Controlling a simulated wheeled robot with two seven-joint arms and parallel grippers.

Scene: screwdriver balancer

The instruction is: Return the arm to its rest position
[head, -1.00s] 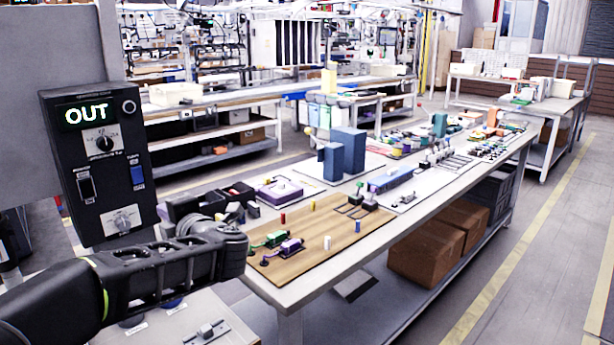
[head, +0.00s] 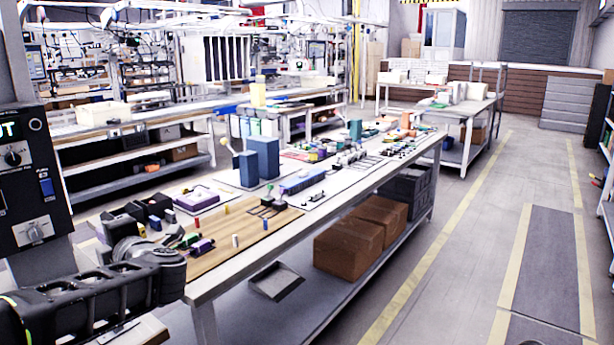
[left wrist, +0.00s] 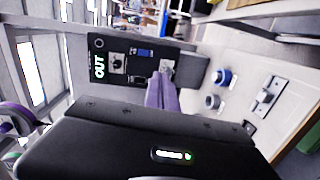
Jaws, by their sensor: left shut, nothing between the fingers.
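My left arm (head: 90,300) reaches in from the lower left of the head view. Its dark end lies beside the near left corner of the workbench; the fingers cannot be made out there. In the left wrist view my left gripper (left wrist: 162,80) shows as two purple-grey fingers, closed together and empty. They point toward the black control panel (left wrist: 140,80), which has a lit "OUT" display, a knob and switches. I cannot tell whether the fingertips touch the panel. The panel also shows, cut off, at the left edge of the head view (head: 22,205). My right gripper is not in view.
The workbench (head: 232,272) runs from near my arm toward the back right, with a wooden board (head: 240,245), blue blocks (head: 264,158) and many small parts. Cardboard boxes (head: 348,250) sit on its lower shelf. The floor (head: 430,290) to the right is clear.

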